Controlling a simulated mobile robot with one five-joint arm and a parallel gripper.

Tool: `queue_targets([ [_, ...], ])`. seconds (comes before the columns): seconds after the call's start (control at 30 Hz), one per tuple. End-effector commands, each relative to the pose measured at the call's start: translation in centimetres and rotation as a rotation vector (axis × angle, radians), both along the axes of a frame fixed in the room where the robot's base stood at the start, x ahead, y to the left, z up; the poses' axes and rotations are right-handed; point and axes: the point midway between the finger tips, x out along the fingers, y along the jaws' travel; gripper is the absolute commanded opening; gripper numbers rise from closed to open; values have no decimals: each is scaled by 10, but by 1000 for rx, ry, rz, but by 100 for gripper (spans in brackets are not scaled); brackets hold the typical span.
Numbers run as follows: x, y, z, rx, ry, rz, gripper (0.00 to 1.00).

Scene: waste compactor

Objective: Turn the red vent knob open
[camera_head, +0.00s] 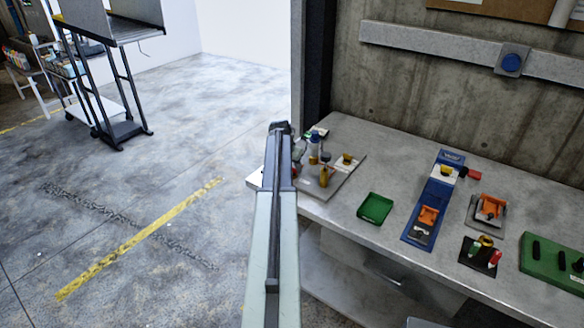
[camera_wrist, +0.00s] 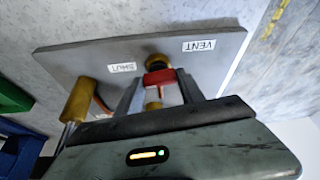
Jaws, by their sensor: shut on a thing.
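The red vent knob (camera_wrist: 159,79) sits on a brass-coloured fitting on a grey plate (camera_wrist: 75,55), seen in the wrist view. My gripper (camera_wrist: 162,88) has one finger on each side of the knob and is shut on it. The VENT label (camera_wrist: 199,45) is to the right of the knob and the SHUT label (camera_wrist: 122,67) to its left. In the head view the plate (camera_head: 343,178) lies at the left end of the bench; my arm stands in front of its left side, and I cannot make out the knob there.
A yellow cylinder (camera_wrist: 82,100) stands on the plate left of my gripper. On the bench (camera_head: 349,214) are a green tray (camera_head: 375,208), a blue fixture (camera_head: 436,196) and other small fixtures to the right. Open floor (camera_head: 180,120) lies left of the bench.

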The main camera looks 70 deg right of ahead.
Motion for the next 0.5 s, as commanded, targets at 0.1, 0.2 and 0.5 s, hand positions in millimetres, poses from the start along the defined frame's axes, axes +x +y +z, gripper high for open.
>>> queue_targets([
  [0.1, -2, 1, 0, 0, 1, 94, 5],
  [0.2, -3, 0, 0, 0, -1, 186, 5],
  [0.5, -5, -1, 0, 0, -1, 470, 5],
])
